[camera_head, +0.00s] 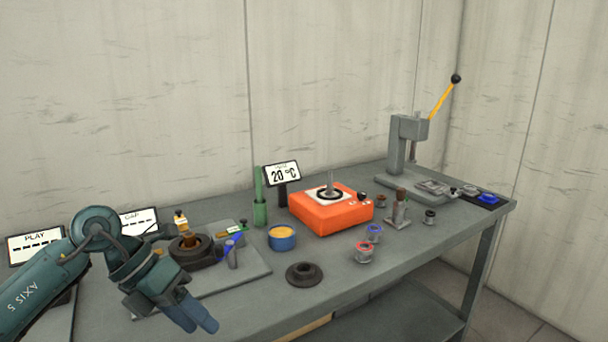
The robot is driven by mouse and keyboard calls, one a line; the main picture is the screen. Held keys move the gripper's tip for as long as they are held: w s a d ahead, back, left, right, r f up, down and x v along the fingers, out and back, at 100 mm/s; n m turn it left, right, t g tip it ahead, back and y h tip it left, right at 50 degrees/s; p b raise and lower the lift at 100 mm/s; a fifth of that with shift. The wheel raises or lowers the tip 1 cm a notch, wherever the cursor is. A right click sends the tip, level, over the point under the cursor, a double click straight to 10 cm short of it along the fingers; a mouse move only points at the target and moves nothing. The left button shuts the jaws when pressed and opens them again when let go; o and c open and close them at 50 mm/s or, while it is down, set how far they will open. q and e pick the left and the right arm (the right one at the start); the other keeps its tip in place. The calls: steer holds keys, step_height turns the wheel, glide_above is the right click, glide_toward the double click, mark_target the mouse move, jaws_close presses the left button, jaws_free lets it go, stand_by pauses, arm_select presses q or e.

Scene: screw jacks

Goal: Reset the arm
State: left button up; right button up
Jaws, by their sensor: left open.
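My left arm comes in from the lower left. My left gripper (198,318) is open and empty, with its fingers angled down to the lower right above the front of the bench. It appears apart from the parts on the bench. It hides part of the flat grey plate (245,277) behind it. My right gripper does not show.
The grey workbench (400,246) carries a dark ring fixture (196,256), a blue cup (282,239), a black flanged ring (304,274), an orange heater (331,213) and an arbor press (404,142). Small spools (364,252) stand near the front edge. Walls stand behind.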

arm_select(q)
steer(key=s+d+r+n+h, duration=0.1)
steer(key=s+d+h, duration=0.2)
steer(key=d+h, duration=0.25)
steer(key=s+d+r+n+h, duration=0.1)
steer(key=s+d+n+h, duration=0.1)
steer(key=d+h, duration=0.4)
steer(key=a+f+n+t+y+p, duration=0.1)
steer(key=a+f+n+t+y, duration=0.2)
steer(key=n+t, duration=0.45)
steer(key=w+a+f+n+t+y, duration=0.1)
steer(key=f+n+t+y, duration=0.35)
steer(key=n, duration=0.65)
steer(key=a+f+n+t+y+p, duration=0.1)
steer(key=a+f+n+t+y, duration=0.25)
steer(key=n, duration=0.55)
steer(key=s+a+f+n+g+y, duration=0.1)
steer(key=s+f+n+g+y, duration=0.3)
steer(key=s+f+n, duration=0.3)
steer(key=s+f, duration=0.4)
steer(key=f, duration=0.4)
steer(key=shift+s+f+n+g, duration=0.25)
steer(key=shift+f+n+g, duration=0.05)
steer(key=shift+n+g, duration=0.05)
